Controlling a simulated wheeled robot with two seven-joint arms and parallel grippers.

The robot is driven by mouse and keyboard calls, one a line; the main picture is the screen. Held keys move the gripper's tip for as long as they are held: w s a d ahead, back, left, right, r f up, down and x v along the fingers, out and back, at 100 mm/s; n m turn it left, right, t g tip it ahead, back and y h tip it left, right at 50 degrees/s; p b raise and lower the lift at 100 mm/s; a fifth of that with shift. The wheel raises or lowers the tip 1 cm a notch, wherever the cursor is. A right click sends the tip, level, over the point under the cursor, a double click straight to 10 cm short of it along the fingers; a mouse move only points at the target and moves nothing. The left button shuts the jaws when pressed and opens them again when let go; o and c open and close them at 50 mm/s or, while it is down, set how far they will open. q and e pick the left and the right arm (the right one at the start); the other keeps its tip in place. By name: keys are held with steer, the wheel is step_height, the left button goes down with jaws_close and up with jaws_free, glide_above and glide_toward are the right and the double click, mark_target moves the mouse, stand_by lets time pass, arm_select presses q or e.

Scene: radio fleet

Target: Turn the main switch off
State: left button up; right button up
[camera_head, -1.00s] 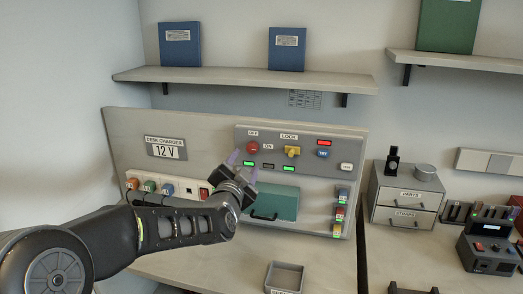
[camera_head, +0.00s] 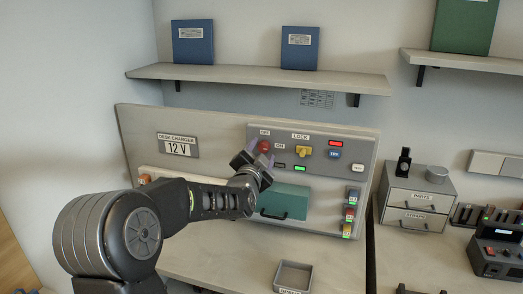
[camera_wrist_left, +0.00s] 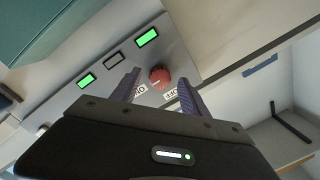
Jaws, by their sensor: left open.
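The main switch is a red round knob (camera_head: 265,146) on the grey upper panel, with an OFF label above it and an ON label to its right. My left gripper (camera_head: 257,160) is in front of the panel, at the knob's lower left in the head view. In the left wrist view the knob (camera_wrist_left: 159,77) shows between the two open purple fingers (camera_wrist_left: 157,88), with nothing gripped. The ON and OFF labels appear upside down there. I cannot tell clearly which label the knob points to. My right gripper is not in view.
A yellow LOCK knob (camera_head: 303,152) and a blue button (camera_head: 334,154) sit right of the switch. Green lamps (camera_wrist_left: 147,37) are lit near it. A small tray (camera_head: 293,276) stands on the desk.

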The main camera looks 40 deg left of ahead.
arm_select(q)
steer(key=shift+w+a, duration=0.15)
steer(key=shift+w, duration=0.15)
jaws_close()
stand_by(0.5)
